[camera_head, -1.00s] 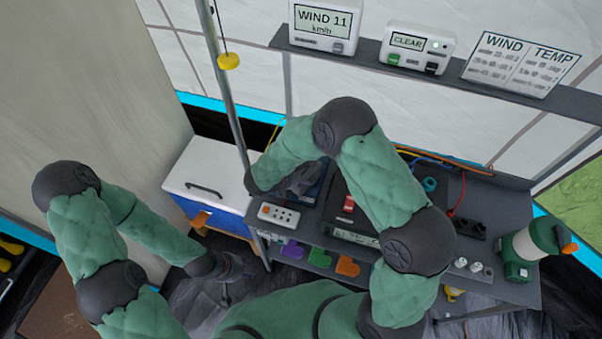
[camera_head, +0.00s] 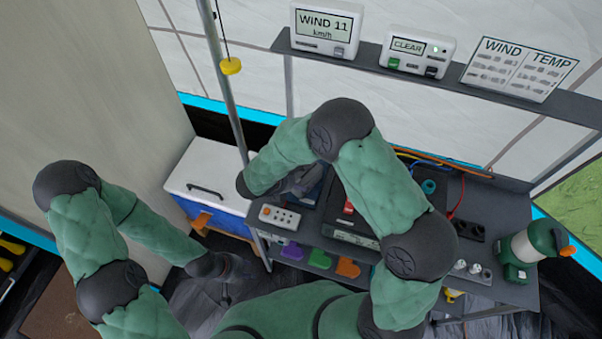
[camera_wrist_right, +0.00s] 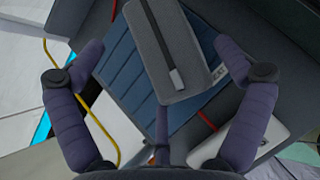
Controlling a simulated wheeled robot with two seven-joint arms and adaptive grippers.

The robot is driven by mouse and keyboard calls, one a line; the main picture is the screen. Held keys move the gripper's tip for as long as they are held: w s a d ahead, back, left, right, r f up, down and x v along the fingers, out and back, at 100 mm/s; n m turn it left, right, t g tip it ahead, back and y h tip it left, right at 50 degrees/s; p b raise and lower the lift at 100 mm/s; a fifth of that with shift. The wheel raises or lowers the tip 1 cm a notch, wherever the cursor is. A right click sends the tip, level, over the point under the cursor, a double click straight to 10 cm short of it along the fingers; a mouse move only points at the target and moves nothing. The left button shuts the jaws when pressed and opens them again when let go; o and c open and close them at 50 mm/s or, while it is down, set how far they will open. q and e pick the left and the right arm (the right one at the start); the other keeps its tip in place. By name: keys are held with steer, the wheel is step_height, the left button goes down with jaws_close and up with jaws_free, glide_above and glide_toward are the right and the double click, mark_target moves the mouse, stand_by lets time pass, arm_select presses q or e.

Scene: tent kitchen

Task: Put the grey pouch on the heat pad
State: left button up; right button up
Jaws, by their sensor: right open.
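In the right wrist view a grey pouch (camera_wrist_right: 165,45) with a dark strip lies over the blue ribbed heat pad (camera_wrist_right: 118,78), covering part of it. Its far end reaches the top edge of that view. My right gripper (camera_wrist_right: 159,47) is open, with one finger on each side of the pouch and gaps between. In the head view my right gripper (camera_head: 303,182) is over the left part of the table and mostly hidden by my arm; the pouch is not clear there. My left gripper (camera_head: 226,292) hangs low, away from the table, its fingers too dark to read.
A white power strip (camera_head: 279,216) lies at the table's front left. A dark case with a red switch (camera_head: 349,207) is beside my right arm. A white-lidded blue cooler (camera_head: 207,178) stands left of the table. A shelf (camera_head: 470,84) with displays runs above.

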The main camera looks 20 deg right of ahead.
steer(key=p+v, duration=0.2)
steer(key=v, duration=0.6)
steer(key=shift+a+r, duration=0.15)
steer(key=shift+s, duration=0.15)
